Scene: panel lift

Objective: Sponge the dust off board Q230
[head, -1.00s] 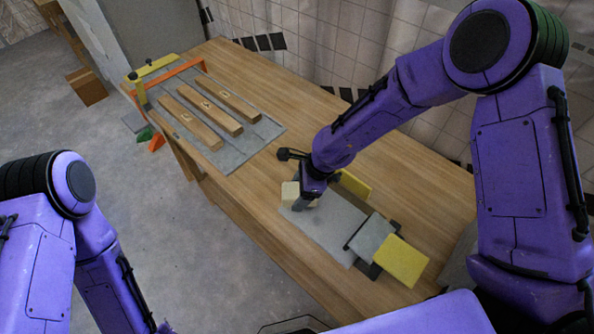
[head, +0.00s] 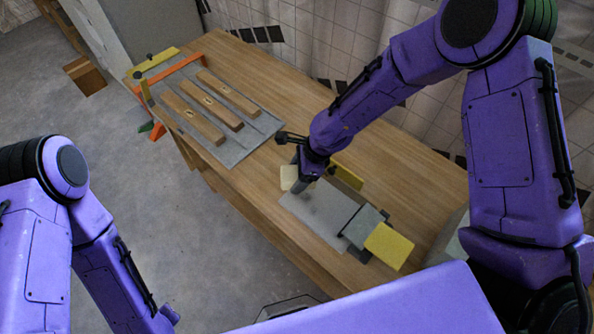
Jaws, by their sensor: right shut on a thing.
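A grey flat board (head: 322,222) lies on the wooden bench with a darker smudge on it. I take it for board Q230, but no label is readable. My right gripper (head: 299,186) points down at its far-left end. It is shut on a pale cream block (head: 289,176), which looks like the sponge. The fingers partly hide the block, and I cannot tell whether it touches the board. My left arm shows at the lower left, with its gripper outside the picture.
A grey block (head: 363,226) and a yellow pad (head: 389,246) sit at the board's near-right end. A yellow piece (head: 346,176) stands behind the board. Three wooden bars (head: 210,103) lie on a grey sheet (head: 266,127) farther back. Bare bench (head: 398,170) lies to the right.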

